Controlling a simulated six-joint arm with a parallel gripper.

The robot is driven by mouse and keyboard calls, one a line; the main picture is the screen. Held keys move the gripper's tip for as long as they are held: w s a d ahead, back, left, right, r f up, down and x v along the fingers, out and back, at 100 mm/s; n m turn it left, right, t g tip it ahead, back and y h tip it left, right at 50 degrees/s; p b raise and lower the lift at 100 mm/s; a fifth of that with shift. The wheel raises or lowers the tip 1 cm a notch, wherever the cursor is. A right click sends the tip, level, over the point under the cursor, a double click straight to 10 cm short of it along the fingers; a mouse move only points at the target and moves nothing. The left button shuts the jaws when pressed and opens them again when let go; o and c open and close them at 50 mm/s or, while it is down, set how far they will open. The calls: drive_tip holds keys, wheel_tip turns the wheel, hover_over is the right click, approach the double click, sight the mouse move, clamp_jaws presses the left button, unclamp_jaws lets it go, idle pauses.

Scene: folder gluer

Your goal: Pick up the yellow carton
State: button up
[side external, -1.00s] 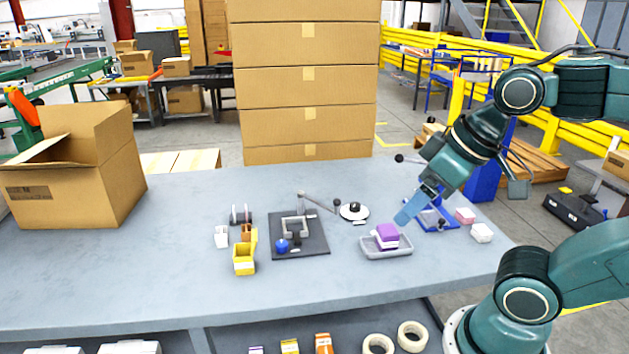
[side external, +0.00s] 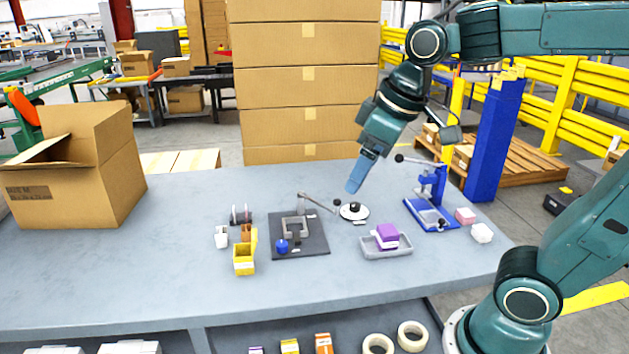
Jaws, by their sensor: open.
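A small yellow carton (side external: 244,264) stands on the grey table, left of the dark fixture plate, with a raised flap at its right side.
The dark plate (side external: 312,246) carries a lever clamp and a blue knob. A grey tray (side external: 373,254) holds a purple-and-white box. A blue press (side external: 430,214) and pink and white blocks stand at right. A large open cardboard box (side external: 75,185) stands at left.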

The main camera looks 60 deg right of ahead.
drive_tip(key=w+n+g, duration=0.1)
drive_tip(key=w+n, duration=0.1)
drive_tip(key=w, duration=0.8)
drive_tip(key=n+g, duration=0.3)
drive_tip(key=n, duration=0.2)
hover_over(244, 259)
drive_tip(key=w+d, duration=0.1)
drive_tip(key=w, duration=0.2)
wheel_tip(244, 259, down, 20)
drive_tip(key=shift+s+d+f, duration=0.1)
drive_tip(key=shift+s+f, duration=0.05)
drive_tip(key=shift+s, duration=0.05)
drive_tip(key=shift+f, duration=4.3)
drive_tip(key=shift+f, duration=0.1)
drive_tip(key=shift+d+f, duration=0.1)
drive_tip(key=shift+f, duration=2.35)
drive_tip(key=shift+c, duration=0.5)
